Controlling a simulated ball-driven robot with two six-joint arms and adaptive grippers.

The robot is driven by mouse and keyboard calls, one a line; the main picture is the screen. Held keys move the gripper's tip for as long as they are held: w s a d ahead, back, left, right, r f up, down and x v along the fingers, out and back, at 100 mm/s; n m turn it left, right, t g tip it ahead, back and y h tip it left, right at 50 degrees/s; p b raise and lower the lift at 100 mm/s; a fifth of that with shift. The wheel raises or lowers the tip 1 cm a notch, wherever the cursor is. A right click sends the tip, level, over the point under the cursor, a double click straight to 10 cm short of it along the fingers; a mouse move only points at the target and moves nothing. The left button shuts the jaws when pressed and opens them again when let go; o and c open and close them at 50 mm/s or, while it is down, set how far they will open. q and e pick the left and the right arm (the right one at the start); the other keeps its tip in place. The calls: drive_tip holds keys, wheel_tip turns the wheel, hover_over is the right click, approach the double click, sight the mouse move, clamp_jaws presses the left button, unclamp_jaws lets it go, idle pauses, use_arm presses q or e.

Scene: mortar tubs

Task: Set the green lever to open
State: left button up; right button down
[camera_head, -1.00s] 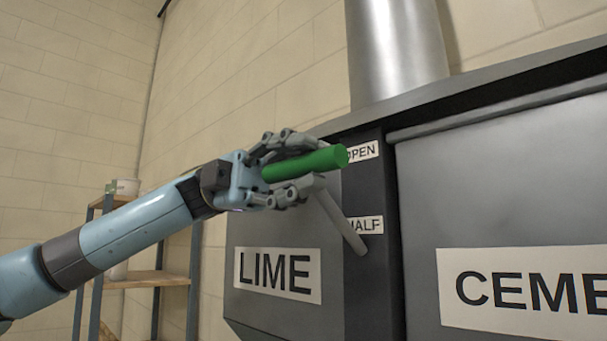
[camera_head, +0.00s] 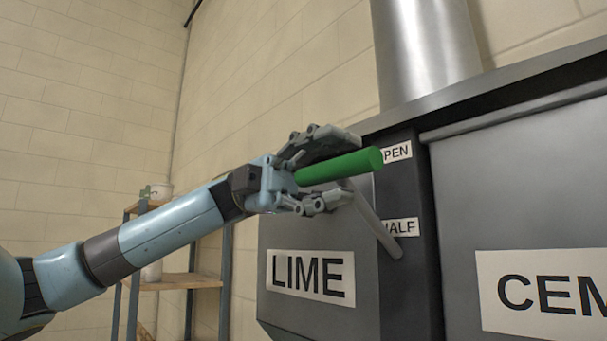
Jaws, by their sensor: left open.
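My right gripper is not in view.
The grey LIME bin (camera_head: 310,318) is behind the lever, with the CEMENT bin (camera_head: 455,200) to its right. A metal pipe (camera_head: 425,45) rises above. A shelf rack (camera_head: 180,283) with containers stands by the wall at the left.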

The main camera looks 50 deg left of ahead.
use_arm(q)
drive_tip(key=a, duration=1.1)
drive_tip(key=shift+w+a, duration=0.15)
drive_tip(key=shift+w, duration=0.3)
